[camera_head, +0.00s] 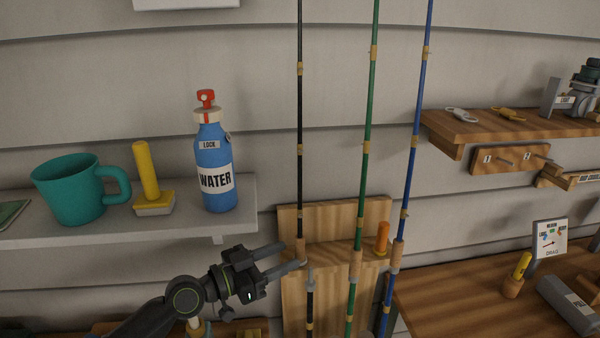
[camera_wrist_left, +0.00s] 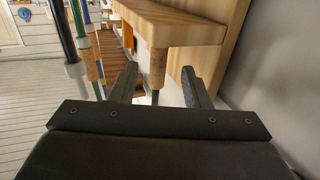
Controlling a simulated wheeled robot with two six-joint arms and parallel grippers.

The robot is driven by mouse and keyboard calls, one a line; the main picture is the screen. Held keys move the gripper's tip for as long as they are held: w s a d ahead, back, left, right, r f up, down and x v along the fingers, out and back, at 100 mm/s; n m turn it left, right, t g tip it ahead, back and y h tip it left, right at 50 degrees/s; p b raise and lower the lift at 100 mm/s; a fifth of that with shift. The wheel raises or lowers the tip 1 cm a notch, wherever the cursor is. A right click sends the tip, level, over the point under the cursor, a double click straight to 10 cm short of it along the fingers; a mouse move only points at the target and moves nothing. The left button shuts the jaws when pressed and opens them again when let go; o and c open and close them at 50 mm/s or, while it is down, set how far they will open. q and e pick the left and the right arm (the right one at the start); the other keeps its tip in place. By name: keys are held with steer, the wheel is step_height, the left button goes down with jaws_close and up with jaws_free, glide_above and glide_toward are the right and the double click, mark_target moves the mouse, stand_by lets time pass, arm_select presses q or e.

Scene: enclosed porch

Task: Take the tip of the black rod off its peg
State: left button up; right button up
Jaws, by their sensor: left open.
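The black rod (camera_head: 300,130) stands upright at the wooden rack (camera_head: 292,222), leftmost of three rods. Its top runs out of the head view, so its tip and the peg are hidden from me. Its cork grip (camera_head: 301,249) is at the rack. My left gripper (camera_head: 293,256) is open, its fingertips close to that grip. In the left wrist view, the black rod (camera_wrist_left: 62,30) passes left of the open fingers (camera_wrist_left: 158,84). A cork piece shows between or beyond the fingers; I cannot tell whether they touch anything. My right gripper is not in view.
A green rod (camera_head: 366,150) and a blue rod (camera_head: 412,150) stand just right. A shelf (camera_head: 245,205) at left bears a teal mug (camera_head: 70,195), a yellow-handled tool (camera_head: 147,170) and a water bottle (camera_head: 214,165). A wooden bench (camera_head: 460,285) lies at right.

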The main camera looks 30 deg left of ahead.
mark_target(296, 250)
arm_select(q)
steer(key=shift+w+d+r, duration=0.15)
steer(key=shift+w+r, duration=0.05)
steer(key=shift+w, duration=0.1)
steer(key=p+x, duration=0.2)
steer(key=x, duration=0.1)
steer(key=shift+w+d+p, duration=0.25)
steer(key=shift+p, duration=0.1)
steer(key=shift+w+d+f, duration=0.15)
steer(key=shift+w+d, duration=0.05)
steer(key=shift+w, duration=0.1)
jaws_close()
